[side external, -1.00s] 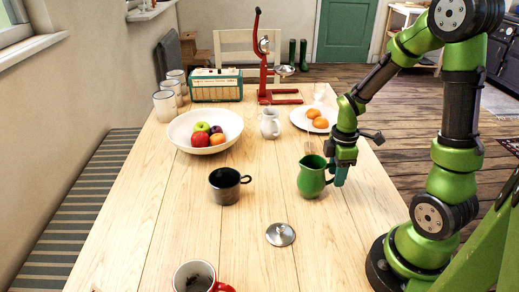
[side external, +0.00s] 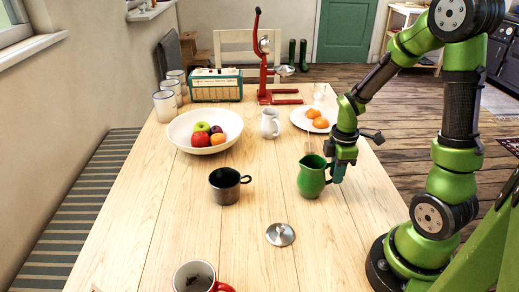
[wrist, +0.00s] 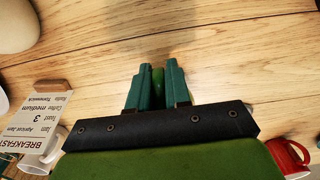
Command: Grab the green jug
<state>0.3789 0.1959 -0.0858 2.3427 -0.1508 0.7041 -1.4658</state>
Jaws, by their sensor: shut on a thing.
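The green jug (side external: 310,179) stands upright on the wooden table in the side external view, right of the middle. Its handle side faces right, towards my arm. My gripper (side external: 338,174) is at that side, with its fingers pointing down, shut on the jug's handle. In the wrist view, my gripper (wrist: 157,82) shows two teal fingers with a narrow green part of the jug (wrist: 158,77) between them. The rest of the jug is mostly hidden there by the gripper.
A dark mug (side external: 226,186) stands left of the jug, and a metal lid (side external: 280,234) lies in front. A white creamer (side external: 270,124) and a plate with oranges (side external: 299,120) are behind. A fruit bowl (side external: 180,139) is further left. A menu card (wrist: 38,120) shows in the wrist view.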

